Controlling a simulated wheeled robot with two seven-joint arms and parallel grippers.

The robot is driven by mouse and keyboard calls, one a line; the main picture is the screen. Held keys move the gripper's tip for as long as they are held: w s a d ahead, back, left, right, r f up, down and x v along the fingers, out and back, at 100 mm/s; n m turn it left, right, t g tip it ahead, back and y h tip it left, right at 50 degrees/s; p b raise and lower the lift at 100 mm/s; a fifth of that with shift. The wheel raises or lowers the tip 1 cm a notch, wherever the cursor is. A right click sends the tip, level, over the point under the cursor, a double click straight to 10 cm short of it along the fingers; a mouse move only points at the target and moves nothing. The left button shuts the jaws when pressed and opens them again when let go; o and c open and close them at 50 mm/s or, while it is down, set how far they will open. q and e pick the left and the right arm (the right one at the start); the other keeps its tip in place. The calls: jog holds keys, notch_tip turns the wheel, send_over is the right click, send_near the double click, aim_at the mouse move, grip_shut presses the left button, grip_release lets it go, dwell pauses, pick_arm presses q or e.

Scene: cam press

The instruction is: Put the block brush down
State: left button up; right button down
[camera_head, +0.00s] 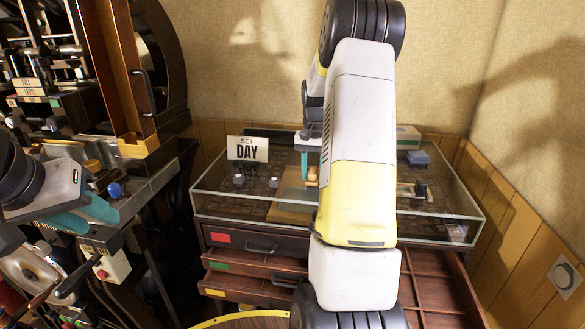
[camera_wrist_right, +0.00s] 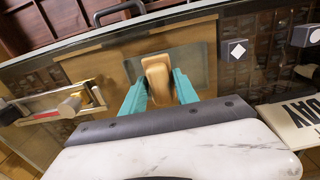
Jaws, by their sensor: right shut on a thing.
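The block brush (camera_wrist_right: 157,72) has a tan wooden body and sits between the teal fingers of my right gripper (camera_wrist_right: 159,88), which is shut on it. In the head view the brush (camera_head: 312,174) shows as a small tan piece beside the teal finger of the right gripper (camera_head: 306,168), over the glass-topped case (camera_head: 205,203). My forearm hides part of this area. I cannot tell whether the brush touches the surface under it. My left gripper (camera_head: 88,215) is at the left, near the press, and its opening is unclear.
A "SET DAY" sign (camera_head: 247,149) stands at the case's back left. Small metal blocks (camera_head: 238,180) and a blue block (camera_head: 418,158) are on the case. Drawers (camera_head: 440,292) stand open below. The black press (camera_head: 150,60) fills the left side.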

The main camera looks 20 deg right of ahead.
aim_at(313, 170)
jog(key=shift+f, duration=0.2)
jog(key=c, duration=0.9)
grip_release()
jog(key=shift+r, duration=0.1)
notch_tip(313, 170, up, 12)
jog(key=s+a+r+n+t, duration=0.1)
jog(key=s+a+r, duration=0.3)
jog(key=a+r, duration=0.1)
jog(key=s+a+n+t, duration=0.1)
jog(key=s+a+n, duration=0.1)
jog(key=s+a, duration=0.3)
jog(key=s+a+n+t+y, duration=0.1)
jog(key=s+a+n+t, duration=0.1)
jog(key=s+a, duration=0.4)
jog(key=s+a+n+t+y, duration=0.1)
jog(key=s+a, duration=0.4)
jog(key=s, duration=0.5)
jog(key=shift+s+a+n+t, duration=0.35)
jog(key=shift+n+t, duration=0.15)
jog(key=shift+t, duration=0.1)
